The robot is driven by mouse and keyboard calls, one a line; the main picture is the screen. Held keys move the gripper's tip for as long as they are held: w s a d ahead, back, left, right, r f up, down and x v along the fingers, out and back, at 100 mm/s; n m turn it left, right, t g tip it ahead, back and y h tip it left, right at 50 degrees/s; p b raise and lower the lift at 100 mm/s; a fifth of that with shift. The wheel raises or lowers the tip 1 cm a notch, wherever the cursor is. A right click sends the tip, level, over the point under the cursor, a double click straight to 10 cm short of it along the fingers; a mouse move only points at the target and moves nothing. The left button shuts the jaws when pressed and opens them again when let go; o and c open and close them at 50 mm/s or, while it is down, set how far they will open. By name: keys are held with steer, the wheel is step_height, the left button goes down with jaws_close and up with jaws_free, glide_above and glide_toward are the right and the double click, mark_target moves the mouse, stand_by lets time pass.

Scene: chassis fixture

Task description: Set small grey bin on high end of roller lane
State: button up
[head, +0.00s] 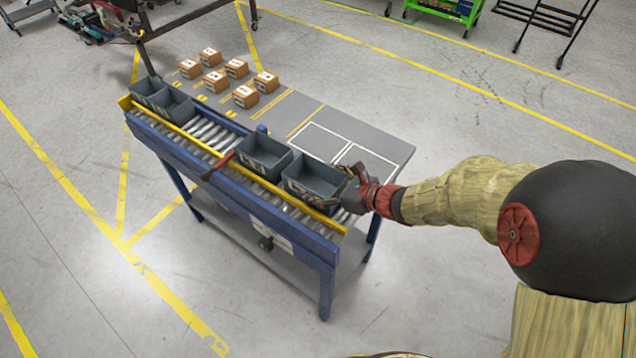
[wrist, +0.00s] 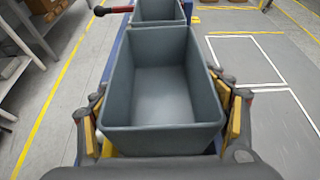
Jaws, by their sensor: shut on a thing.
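The small grey bin (head: 314,184) is empty and upright at the right end of the roller lane (head: 211,134). My gripper (head: 352,188) comes in from the right and is shut on it. In the wrist view the fingers, with yellow pads, press on both sides of the held bin (wrist: 163,92). I cannot tell whether its bottom rests on the rollers or is slightly above them. A second grey bin (head: 264,154) stands on the lane just to its left, close to it. In the wrist view that second bin (wrist: 160,10) is directly beyond the held one.
A red-handled lever (head: 218,165) crosses the yellow front rail between the bin groups. Several small brown boxes (head: 228,77) and white-outlined squares (head: 340,142) are on the grey tabletop behind the lane.

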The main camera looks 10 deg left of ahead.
steer(key=shift+f, duration=0.2)
steer(key=o, duration=1.2)
steer(key=shift+s+f, duration=0.1)
steer(key=shift+r+p, duration=1.55)
steer(key=shift+r, duration=0.85)
steer(key=o, duration=0.3)
steer(key=shift+o, duration=1.1)
